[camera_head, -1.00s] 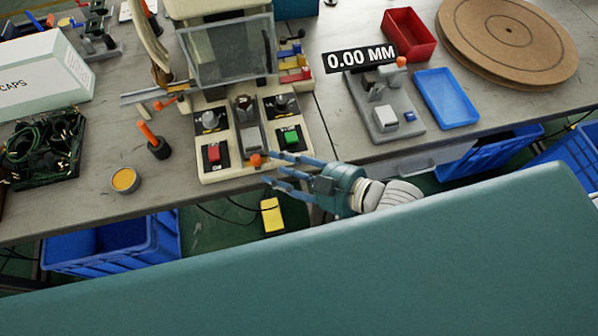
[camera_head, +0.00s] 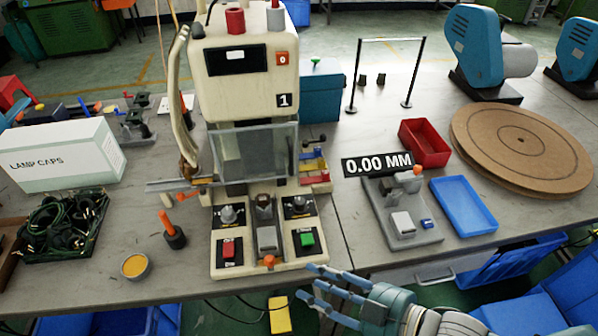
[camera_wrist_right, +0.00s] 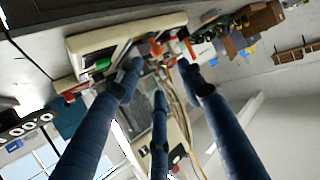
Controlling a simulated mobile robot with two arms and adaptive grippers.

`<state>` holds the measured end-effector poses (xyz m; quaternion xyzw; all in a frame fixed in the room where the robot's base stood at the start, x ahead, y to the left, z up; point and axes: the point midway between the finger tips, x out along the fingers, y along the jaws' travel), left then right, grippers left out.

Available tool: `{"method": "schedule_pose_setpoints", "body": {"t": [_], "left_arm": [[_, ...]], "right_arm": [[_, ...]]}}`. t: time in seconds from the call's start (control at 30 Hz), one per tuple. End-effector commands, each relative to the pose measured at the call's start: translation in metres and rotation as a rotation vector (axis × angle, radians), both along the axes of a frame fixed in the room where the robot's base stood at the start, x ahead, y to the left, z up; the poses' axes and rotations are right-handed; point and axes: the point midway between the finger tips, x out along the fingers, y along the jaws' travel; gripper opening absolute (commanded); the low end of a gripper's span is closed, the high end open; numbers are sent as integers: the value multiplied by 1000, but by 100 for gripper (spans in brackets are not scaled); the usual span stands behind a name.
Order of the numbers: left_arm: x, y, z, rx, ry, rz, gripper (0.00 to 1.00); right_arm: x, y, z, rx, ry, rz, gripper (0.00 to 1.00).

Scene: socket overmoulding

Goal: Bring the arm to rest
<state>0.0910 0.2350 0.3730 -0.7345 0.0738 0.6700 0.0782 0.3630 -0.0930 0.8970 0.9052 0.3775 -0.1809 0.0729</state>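My right gripper (camera_head: 314,286) is in the lower right of the head view, at the front table edge. Its blue fingers are spread and empty, pointing left, just in front of and right of the base of the cream moulding machine (camera_head: 243,80). In the right wrist view the gripper (camera_wrist_right: 160,86) shows three fingers spread apart with nothing between them. The machine's orange knob (camera_head: 269,262) is left of the fingertips, with a visible gap. The red button (camera_head: 229,248) and green button (camera_head: 307,240) are on the machine's front panels. My left gripper is not in view.
A grey fixture (camera_head: 402,222), a blue tray (camera_head: 464,206) and a red bin (camera_head: 424,144) stand right of the machine. A tin (camera_head: 135,266) and a cable tray (camera_head: 62,226) are at left. Blue crates (camera_head: 530,300) stand below the table. A yellow block (camera_head: 279,314) is below the front edge.

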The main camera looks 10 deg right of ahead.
Motion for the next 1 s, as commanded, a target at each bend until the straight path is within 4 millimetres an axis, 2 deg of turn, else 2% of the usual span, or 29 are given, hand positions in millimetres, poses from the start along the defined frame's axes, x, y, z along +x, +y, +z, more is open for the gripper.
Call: {"method": "schedule_pose_setpoints", "body": {"t": [0.27,0.37,0.47,0.57,0.7,1.0], "left_arm": [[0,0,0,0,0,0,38],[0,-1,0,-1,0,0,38],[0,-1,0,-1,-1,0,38],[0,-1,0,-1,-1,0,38],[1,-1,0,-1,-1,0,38],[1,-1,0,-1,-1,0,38]], "right_arm": [[7,-4,-9,-47,30,-54,38],[15,-16,-25,-122,93,-139,38],[16,-37,-43,-211,192,-251,38],[7,-60,-60,-288,305,-349,38],[-14,-83,-77,-356,454,-450,38],[-73,-109,-96,-426,744,-591,38]]}}
